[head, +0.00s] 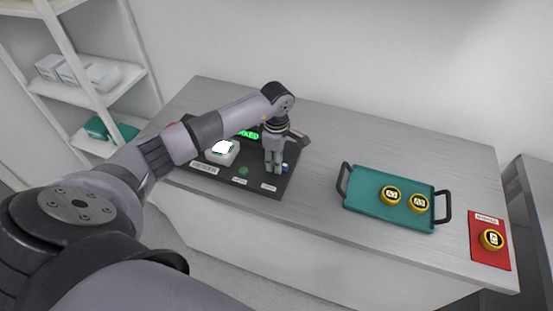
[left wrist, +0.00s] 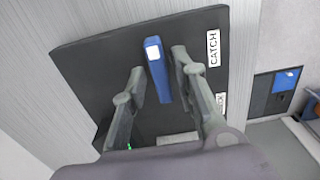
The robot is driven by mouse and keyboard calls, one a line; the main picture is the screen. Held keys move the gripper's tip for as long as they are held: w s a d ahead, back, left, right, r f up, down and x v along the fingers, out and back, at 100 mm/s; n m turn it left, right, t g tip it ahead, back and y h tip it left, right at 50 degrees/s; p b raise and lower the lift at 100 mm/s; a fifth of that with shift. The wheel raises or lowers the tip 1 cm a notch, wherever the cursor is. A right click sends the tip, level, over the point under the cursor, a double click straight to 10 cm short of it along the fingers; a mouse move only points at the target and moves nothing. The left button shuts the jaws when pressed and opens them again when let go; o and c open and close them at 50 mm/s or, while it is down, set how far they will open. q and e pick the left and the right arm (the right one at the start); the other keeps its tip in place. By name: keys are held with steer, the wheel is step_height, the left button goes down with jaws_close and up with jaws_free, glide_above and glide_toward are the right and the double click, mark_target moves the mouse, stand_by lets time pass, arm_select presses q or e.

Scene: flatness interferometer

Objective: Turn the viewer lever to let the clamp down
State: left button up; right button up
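A blue lever (left wrist: 158,75) with a white square near one end is on a dark base plate (left wrist: 90,65) in the left wrist view. A label reading CATCH (left wrist: 213,48) is beside it. My left gripper (left wrist: 158,66) is open, with one finger on each side of the blue lever; I cannot tell whether either finger touches it. In the head view my left gripper (head: 274,169) points down over the right part of the black instrument base (head: 215,183). Only a small blue bit (head: 285,167) shows beside it. My right gripper is not in view.
A white block (head: 222,150) with a bright top and a lit green display (head: 248,134) are on the instrument, partly behind my arm. A red mat (head: 488,257) holds another (head: 491,240). The back of the table is clear.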

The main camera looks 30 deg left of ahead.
arm_select(q)
jaws_close()
stand_by(0.3)
steer(key=shift+f+m+b, duration=0.1)
steer(key=shift+m+b, duration=0.2)
steer(key=shift+b, duration=0.3)
steer(key=m+b, duration=0.9)
steer(key=b, duration=0.2)
steer(key=shift+f, duration=0.1)
steer(key=m+b, duration=0.3)
steer(key=shift+m, duration=0.3)
steer(key=shift+r+m+b, duration=0.2)
steer(key=shift+m+b, duration=1)
steer(key=shift+m, duration=0.8)
steer(key=shift+r, duration=0.1)
